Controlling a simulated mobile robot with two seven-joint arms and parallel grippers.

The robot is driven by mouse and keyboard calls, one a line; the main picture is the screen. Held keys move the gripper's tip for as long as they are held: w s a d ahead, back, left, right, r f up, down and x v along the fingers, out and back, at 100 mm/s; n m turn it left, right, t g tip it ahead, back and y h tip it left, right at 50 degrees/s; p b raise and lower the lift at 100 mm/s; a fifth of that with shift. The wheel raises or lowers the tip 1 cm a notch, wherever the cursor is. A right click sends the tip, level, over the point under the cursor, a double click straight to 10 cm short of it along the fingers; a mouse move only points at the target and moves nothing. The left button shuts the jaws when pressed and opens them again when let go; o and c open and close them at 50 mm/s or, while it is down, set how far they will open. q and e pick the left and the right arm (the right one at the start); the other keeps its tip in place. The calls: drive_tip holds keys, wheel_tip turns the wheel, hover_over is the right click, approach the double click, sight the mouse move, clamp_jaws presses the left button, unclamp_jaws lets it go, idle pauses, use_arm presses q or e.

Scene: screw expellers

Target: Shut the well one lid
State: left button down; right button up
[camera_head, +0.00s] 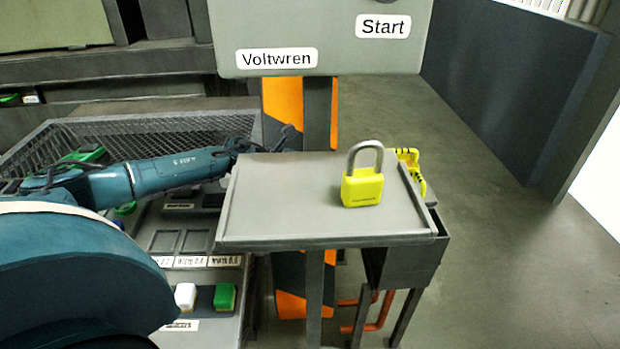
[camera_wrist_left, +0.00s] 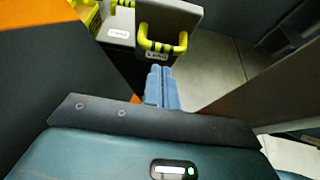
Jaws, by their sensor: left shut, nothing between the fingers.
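In the left wrist view, a grey lid (camera_wrist_left: 180,17) with a yellow handle (camera_wrist_left: 162,42) stands raised and tilted at the edge of a dark box. A small label sits under the handle, too blurred to read. My left gripper (camera_wrist_left: 160,82) is shut and empty, its blue fingertips just below the handle in the picture; I cannot tell if they touch anything. In the head view, my left arm reaches in from the left, and its gripper (camera_head: 275,140) is at the tray's far left corner. Yellow handle parts (camera_head: 412,168) show past the tray's right edge. My right gripper is not in view.
A yellow padlock (camera_head: 362,187) stands on the grey tray (camera_head: 290,205). A sign panel (camera_head: 320,35) is above it. A wire mesh basket (camera_head: 110,130) and button panel (camera_head: 195,270) are at left. A second labelled grey lid (camera_wrist_left: 115,30) lies beside the raised one. Floor at right is clear.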

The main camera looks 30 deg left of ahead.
use_arm(q)
drive_tip(key=shift+x, duration=1.9)
drive_tip(key=shift+w+r, duration=0.1)
drive_tip(key=shift+r, duration=0.05)
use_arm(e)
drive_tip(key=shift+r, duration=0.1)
use_arm(q)
drive_tip(key=shift+w+d+r, duration=0.15)
drive_tip(key=shift+d+r, duration=0.1)
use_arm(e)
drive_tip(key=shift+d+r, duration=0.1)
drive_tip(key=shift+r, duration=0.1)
